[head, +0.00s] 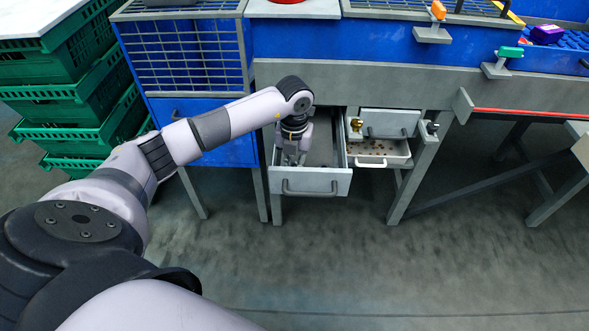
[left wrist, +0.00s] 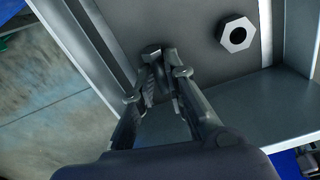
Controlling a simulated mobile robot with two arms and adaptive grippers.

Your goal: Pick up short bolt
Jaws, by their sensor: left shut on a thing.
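My left gripper (head: 292,158) reaches down into an open grey drawer (head: 312,182). In the left wrist view the gripper (left wrist: 162,72) is shut on a dark short bolt (left wrist: 152,50), whose hexagonal head shows between the fingertips. The rest of the bolt is hidden by the fingers, and I cannot tell whether it touches the drawer floor. A hexagonal nut (left wrist: 237,35) lies apart on the drawer floor. My right gripper is out of view.
A second open drawer (head: 378,162) with small pieces in it is to the right. Green crates (head: 70,125) are stacked at the left. A blue cabinet with a wire grid (head: 185,55) stands behind my arm. The floor in front is clear.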

